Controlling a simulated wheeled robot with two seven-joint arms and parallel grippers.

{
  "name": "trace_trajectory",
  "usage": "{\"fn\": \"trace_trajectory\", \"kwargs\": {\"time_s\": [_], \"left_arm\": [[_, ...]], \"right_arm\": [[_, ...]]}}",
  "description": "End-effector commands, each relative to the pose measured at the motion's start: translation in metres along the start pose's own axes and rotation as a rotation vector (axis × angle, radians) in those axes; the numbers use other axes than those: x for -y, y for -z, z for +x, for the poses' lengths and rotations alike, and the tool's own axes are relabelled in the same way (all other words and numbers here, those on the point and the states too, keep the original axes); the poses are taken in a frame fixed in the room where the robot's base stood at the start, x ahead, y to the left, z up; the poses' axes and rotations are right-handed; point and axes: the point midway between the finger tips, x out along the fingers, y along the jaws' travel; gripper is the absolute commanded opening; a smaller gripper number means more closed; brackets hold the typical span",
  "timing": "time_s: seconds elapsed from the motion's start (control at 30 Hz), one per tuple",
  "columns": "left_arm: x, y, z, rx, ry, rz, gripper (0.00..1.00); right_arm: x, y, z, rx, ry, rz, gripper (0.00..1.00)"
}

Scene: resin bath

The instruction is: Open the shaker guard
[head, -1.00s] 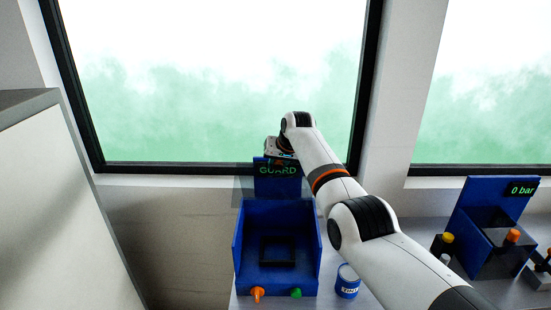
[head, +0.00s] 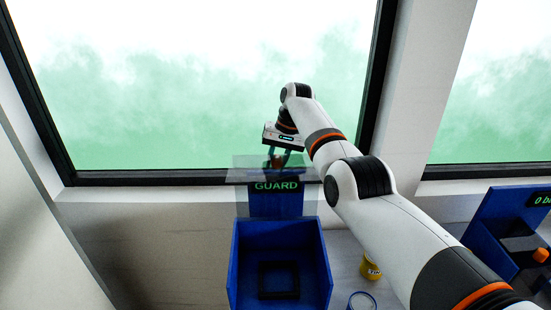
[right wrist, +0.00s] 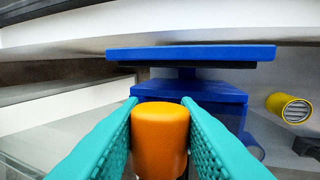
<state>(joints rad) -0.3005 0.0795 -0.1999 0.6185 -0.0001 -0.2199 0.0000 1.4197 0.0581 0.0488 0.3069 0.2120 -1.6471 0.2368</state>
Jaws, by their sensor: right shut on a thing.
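The shaker is an open-topped blue box (head: 238,262) with a dark square frame inside. A blue upright plate with a green GUARD sign (head: 276,186) stands at its back. The see-through guard (head: 247,173) sits up at the height of this sign, clear of the box opening. My right gripper (head: 277,161) is above the sign, shut on the guard's orange handle. In the right wrist view the orange handle (right wrist: 160,138) is between the teal fingers of my right gripper (right wrist: 160,125). My left gripper is not in view.
A yellow can (head: 370,267) and a blue-rimmed can (head: 362,301) stand right of the box. Another blue station (head: 495,235) with an orange knob is at the far right. A window is behind, and a pale panel at the left.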

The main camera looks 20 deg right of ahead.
Motion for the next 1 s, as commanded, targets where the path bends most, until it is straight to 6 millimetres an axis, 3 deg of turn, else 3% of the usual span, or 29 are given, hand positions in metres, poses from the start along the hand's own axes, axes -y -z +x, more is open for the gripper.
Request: {"fn": "trace_trajectory", "kwargs": {"time_s": [0.3, 0.33, 0.47, 0.8, 1.0], "left_arm": [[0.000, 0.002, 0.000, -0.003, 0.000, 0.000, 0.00], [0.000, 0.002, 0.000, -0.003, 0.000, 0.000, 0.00], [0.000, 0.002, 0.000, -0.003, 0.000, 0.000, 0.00], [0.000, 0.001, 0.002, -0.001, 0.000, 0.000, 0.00], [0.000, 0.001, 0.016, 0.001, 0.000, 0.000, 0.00]], "right_arm": [[0.000, 0.003, 0.003, -0.013, -0.001, -0.002, 0.00], [0.000, 0.003, 0.003, -0.014, 0.000, -0.002, 0.30], [0.000, 0.003, 0.003, -0.012, 0.000, -0.001, 0.50], [0.000, 0.001, -0.001, -0.007, 0.000, 0.000, 0.50], [0.001, 0.001, -0.029, -0.003, -0.001, -0.001, 0.50]]}}
